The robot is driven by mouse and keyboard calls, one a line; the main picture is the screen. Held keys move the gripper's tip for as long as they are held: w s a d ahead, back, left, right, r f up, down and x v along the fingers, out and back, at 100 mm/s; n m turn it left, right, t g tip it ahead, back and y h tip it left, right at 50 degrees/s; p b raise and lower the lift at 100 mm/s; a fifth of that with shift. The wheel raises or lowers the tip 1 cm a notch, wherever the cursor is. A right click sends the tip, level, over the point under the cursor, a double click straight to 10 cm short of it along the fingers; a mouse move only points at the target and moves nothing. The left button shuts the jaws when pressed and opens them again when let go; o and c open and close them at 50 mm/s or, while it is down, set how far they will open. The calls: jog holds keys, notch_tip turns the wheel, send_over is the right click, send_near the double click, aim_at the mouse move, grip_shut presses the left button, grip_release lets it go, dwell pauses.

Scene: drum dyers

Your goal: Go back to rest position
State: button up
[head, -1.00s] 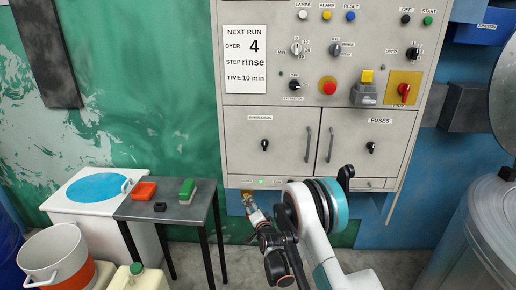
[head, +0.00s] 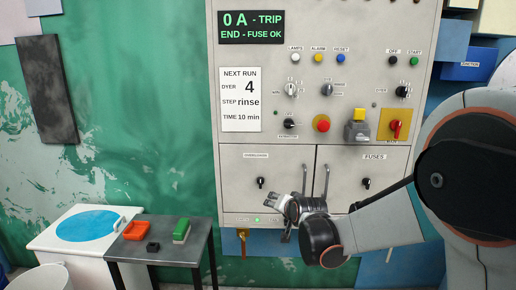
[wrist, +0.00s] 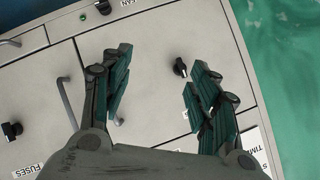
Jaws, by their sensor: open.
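My gripper (head: 284,214) is in front of the lower part of the grey control cabinet (head: 232,160), near the bottom of its two doors. In the wrist view my gripper (wrist: 158,85) shows its two dark green-padded fingers spread wide with nothing between them. A black door knob (wrist: 180,67) shows beyond the fingers on the cabinet door, apart from them. My arm comes in from the right of the head view and hides part of the right door.
The cabinet carries a display (head: 251,27) reading "0 A - TRIP, END - FUSE OK", a red button (head: 322,124) and a red switch (head: 396,128). A dark table (head: 160,253) at lower left holds an orange tray (head: 135,230) and a green-topped block (head: 181,230).

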jog(key=s+d+r+n+g+h, duration=0.1)
jog(key=s+d+r, duration=0.3)
jog(key=s, duration=0.5)
jog(key=s+d+r+n+g, duration=0.1)
jog(key=s+d+r, duration=0.25)
jog(key=s, duration=0.65)
jog(key=s+d+f+n+g, duration=0.1)
jog(key=s+d+f, duration=0.1)
jog(key=s, duration=0.8)
jog(key=s+d+f+n+g+h, duration=0.1)
jog(key=s+d+f, duration=0.1)
jog(key=s, duration=0.8)
jog(key=shift+s+d+n+g+h, duration=0.3)
jog(key=shift+s+d+n, duration=0.1)
jog(key=shift+d, duration=0.25)
